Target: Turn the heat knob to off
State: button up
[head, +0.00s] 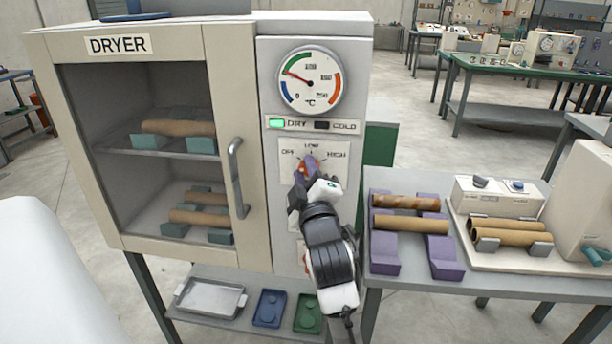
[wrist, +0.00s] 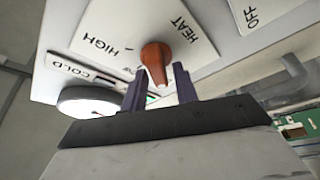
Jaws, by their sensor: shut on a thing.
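The heat knob (head: 303,169) is orange-brown and sits on a white dial plate on the dryer's control panel. The plate (head: 328,179) is marked OFF at left, LOW at top and HIGH at right. My gripper (head: 309,166) reaches up from below and covers part of the knob. In the wrist view the knob (wrist: 156,60) stands between the two purple fingers of my gripper (wrist: 160,88), which is shut on it. HIGH and HEAT are readable there. My fingers hide which mark the knob points at.
The dryer door (head: 135,150) is closed, with its handle (head: 236,175) left of my gripper. A round gauge (head: 309,82) and a lit green DRY lamp (head: 276,123) are above the knob. A table with tubes on purple holders (head: 447,258) stands at right.

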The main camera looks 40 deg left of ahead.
dwell(0.3)
jog(key=o, duration=0.6)
jog(key=shift+o, duration=0.2)
jog(key=shift+s+d+f, duration=0.1)
